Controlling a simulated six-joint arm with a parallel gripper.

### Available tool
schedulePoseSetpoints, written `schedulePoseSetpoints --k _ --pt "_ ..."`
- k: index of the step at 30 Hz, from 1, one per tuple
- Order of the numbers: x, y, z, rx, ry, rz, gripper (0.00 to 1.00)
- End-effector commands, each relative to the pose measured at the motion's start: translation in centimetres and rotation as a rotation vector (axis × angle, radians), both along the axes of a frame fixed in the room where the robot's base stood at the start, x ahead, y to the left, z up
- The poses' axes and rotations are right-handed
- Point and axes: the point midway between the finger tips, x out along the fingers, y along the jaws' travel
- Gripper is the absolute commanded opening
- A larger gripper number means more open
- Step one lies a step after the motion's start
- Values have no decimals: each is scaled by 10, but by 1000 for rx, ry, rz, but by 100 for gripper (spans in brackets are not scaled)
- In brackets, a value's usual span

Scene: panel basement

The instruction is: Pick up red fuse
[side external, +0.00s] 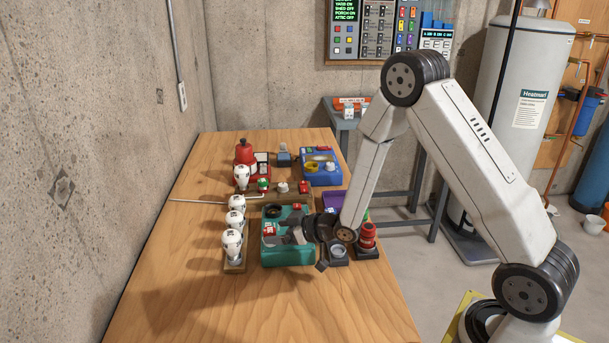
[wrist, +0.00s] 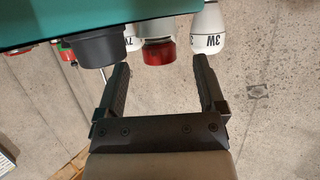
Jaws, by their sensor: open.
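White bulbs (side external: 234,218) stand in a wooden holder left of the bin. A blue bin (side external: 320,170) is behind, and a red stacked piece (side external: 367,236) stands at right. A dark round part (wrist: 97,48) is close to the left finger. The front wood table (side external: 250,305) is clear.

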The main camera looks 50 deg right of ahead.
Motion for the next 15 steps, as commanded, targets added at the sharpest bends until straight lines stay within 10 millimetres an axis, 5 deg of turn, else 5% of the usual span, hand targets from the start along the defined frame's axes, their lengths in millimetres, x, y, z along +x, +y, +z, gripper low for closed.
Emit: schedulePoseSetpoints --k 15 --pt "21 6 -9 -1 1 -1 89"
